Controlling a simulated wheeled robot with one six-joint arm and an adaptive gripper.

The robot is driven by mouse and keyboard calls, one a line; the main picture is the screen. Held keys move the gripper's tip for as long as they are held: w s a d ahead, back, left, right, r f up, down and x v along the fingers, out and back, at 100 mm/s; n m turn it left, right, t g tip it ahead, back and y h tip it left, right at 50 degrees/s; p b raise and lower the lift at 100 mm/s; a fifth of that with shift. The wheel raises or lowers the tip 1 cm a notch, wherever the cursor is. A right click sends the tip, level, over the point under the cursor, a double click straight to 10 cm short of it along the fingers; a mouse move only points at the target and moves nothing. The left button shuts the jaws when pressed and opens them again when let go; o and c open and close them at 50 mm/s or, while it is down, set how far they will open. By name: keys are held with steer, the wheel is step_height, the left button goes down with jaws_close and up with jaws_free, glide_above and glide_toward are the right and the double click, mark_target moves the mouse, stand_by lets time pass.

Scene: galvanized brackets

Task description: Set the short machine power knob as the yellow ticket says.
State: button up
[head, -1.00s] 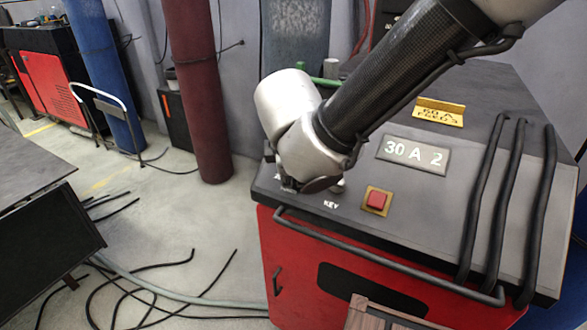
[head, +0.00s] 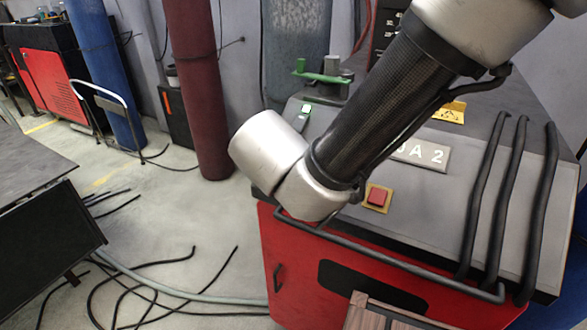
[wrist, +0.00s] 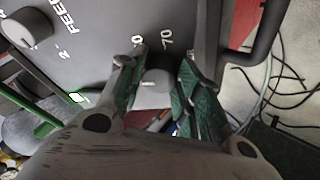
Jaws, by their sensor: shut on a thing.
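The welding machine (head: 390,262) has a red front and a grey top. In the wrist view my gripper (wrist: 160,62) is shut on a round grey knob (wrist: 153,84), its green-padded fingers on either side. A "70" is printed beside this knob; other marks are partly hidden by a finger. A second grey knob (wrist: 28,27) stands by the "FEED" label, clear of my gripper. The yellow ticket (head: 452,112) is on the machine top, partly behind my arm; its writing is too small to read now. In the head view my arm hides the gripper and held knob.
A red button (head: 377,197) sits near the front edge. A green handle (head: 322,76) stands at the back left. Black rails (head: 490,200) rise at right. Cables (head: 150,285) lie on the floor.

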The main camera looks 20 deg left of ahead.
steer(key=m, duration=0.2)
steer(key=m+h, duration=0.1)
steer(key=m, duration=0.1)
steer(key=m+t, duration=0.1)
steer(key=m, duration=0.1)
steer(key=shift+s+a+f, duration=0.1)
steer(key=shift+s+f, duration=0.05)
steer(key=shift+f, duration=0.1)
steer(key=m+h, duration=0.1)
steer(key=m, duration=0.2)
steer(key=m+h, duration=0.1)
steer(key=m, duration=0.2)
steer(key=shift+a+m, duration=0.2)
steer(key=shift+m, duration=0.2)
steer(key=o, duration=1.1)
steer(key=shift+c, duration=0.2)
steer(key=v, duration=1.2)
steer(key=shift+a, duration=0.2)
steer(key=shift+s+f, duration=0.1)
steer(key=shift+f, duration=0.05)
